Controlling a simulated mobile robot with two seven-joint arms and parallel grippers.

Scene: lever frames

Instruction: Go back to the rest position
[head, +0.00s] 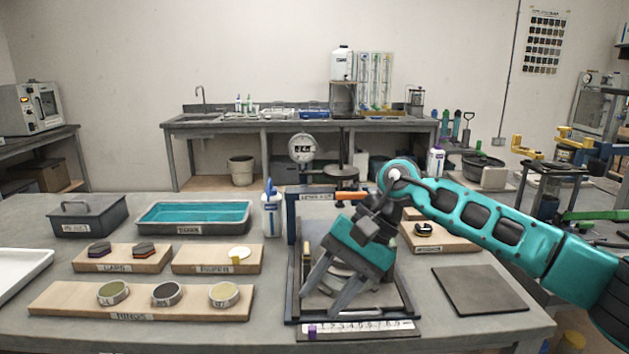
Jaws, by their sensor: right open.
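My right gripper (324,298) is teal and grey, and its arm comes in from the right. Its two fingers are spread apart and point down and to the left. It is over the dark frame (410,302) with the dial gauge (302,148) behind it. A round grey part shows between and behind the fingers; I see no object clearly held. The gripper hides much of the frame's middle, and I cannot tell whether the fingertips touch it. My left gripper is not in view.
Wooden boards with rings (55,300), caps (84,262) and paper (185,264) stand left on the table. Behind them are a teal-filled tray (194,217), a lidded grey box (89,216) and a white bottle (271,215). A dark mat (480,290) lies empty at right.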

